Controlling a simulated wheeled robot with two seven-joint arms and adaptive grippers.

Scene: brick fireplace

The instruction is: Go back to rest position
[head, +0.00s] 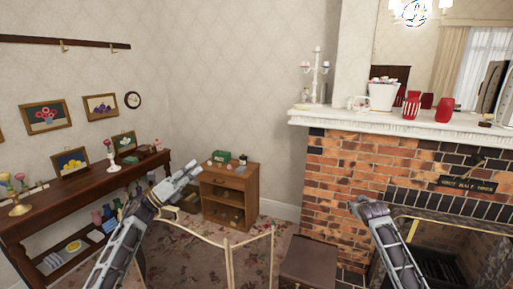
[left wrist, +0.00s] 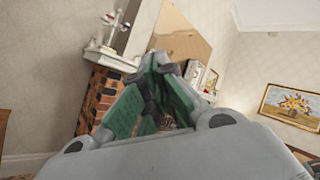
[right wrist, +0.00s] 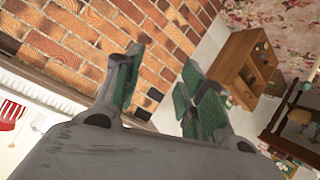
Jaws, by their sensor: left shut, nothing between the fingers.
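My left gripper (head: 188,174) is at the end of my left arm, raised in front of the small wooden cabinet and pointing up to the right. In the left wrist view its green-padded fingers (left wrist: 160,95) meet, with nothing held between them. My right arm comes in from the lower right of the head view, in front of the brick fireplace; its gripper is not clearly visible there. In the right wrist view my right gripper (right wrist: 160,95) has its two green-padded fingers spread apart, with nothing between them.
The brick fireplace (head: 335,185) stands at the right, with a white mantel (head: 400,119) bearing red vessels and a candelabra (head: 317,72). A small wooden cabinet (head: 246,181) stands in the corner. A long dark table (head: 110,184) runs along the left wall. A brown box-like seat (head: 308,262) is low at centre.

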